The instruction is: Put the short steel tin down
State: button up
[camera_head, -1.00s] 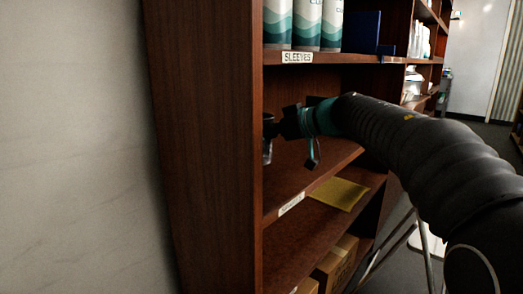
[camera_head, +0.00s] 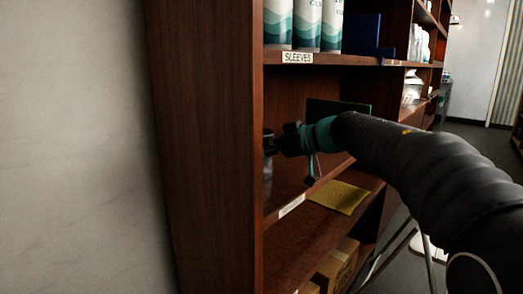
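My gripper (camera_head: 274,143) reaches left into the middle compartment of the brown shelf unit, above its middle board (camera_head: 299,183). A narrow strip of a grey, shiny thing (camera_head: 267,168), perhaps the short steel tin, shows at the fingers beside the unit's side panel. The panel hides the rest of it. The strip reaches down close to the board in the picture, but I cannot tell whether it touches. The fingertips are dark and partly hidden, so their grip is unclear.
The brown side panel (camera_head: 209,150) stands close on the left. White-and-teal cylinders (camera_head: 306,25) stand above the SLEEVES label (camera_head: 297,57). A dark green panel (camera_head: 339,109) is behind my arm. A yellow pad (camera_head: 340,196) and cardboard boxes (camera_head: 336,265) sit lower down.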

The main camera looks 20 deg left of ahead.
jog(key=shift+r, duration=0.1)
jog(key=p+v, duration=0.1)
jog(key=v, duration=1.1)
jog(key=shift+r, duration=0.1)
jog(key=w+d+r+m+t+h, duration=0.1)
jog(key=w+d+r+m+t, duration=0.1)
jog(key=d+r+m+t, duration=0.55)
jog(key=s+d+f+m+t+h, duration=0.35)
jog(key=d+h, duration=0.25)
jog(key=d, duration=0.2)
jog(key=s+d+f+m+t+h, duration=0.2)
jog(key=s+d+f+m+h, duration=0.15)
jog(key=d+h, duration=0.4)
jog(key=s+d+f+g, duration=0.2)
jog(key=s+f+g, duration=0.8)
jog(key=s+f, duration=1.3)
notch_tip(320, 180, down, 3)
jog(key=shift+s+d+r+m+y, duration=0.1)
jog(key=shift+s+d+m+y, duration=0.15)
jog(key=shift+m+y, duration=0.2)
